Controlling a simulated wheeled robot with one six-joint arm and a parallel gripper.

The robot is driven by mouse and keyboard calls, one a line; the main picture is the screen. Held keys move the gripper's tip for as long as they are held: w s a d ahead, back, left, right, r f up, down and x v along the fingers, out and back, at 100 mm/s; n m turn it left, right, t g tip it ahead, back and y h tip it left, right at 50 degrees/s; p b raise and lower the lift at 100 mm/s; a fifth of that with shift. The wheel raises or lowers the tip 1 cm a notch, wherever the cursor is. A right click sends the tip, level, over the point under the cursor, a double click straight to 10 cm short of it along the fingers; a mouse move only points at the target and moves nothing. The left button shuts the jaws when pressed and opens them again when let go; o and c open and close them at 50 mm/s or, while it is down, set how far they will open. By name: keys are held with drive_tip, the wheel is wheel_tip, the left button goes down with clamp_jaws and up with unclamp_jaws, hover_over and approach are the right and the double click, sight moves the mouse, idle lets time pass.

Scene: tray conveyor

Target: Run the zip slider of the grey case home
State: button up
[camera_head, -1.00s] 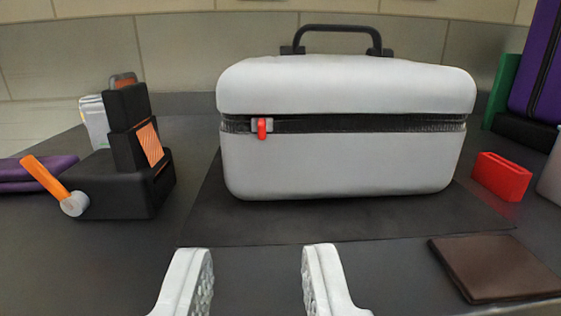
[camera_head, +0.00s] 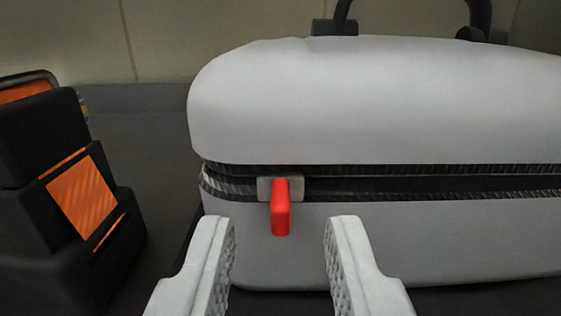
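My gripper (camera_head: 285,225) is open and empty. Its two pale fingers are apart, in front of the case, with the red tab showing between and just above the fingertips.
A black device with orange panels (camera_head: 80,200) stands to the left, close to my left finger's side. The case's dark handle (camera_head: 345,15) is cut off at the top. Some bare dark surface (camera_head: 160,150) lies between the device and the case.

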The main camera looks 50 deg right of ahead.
sight(281, 201)
drive_tip(key=shift+x, duration=1.3)
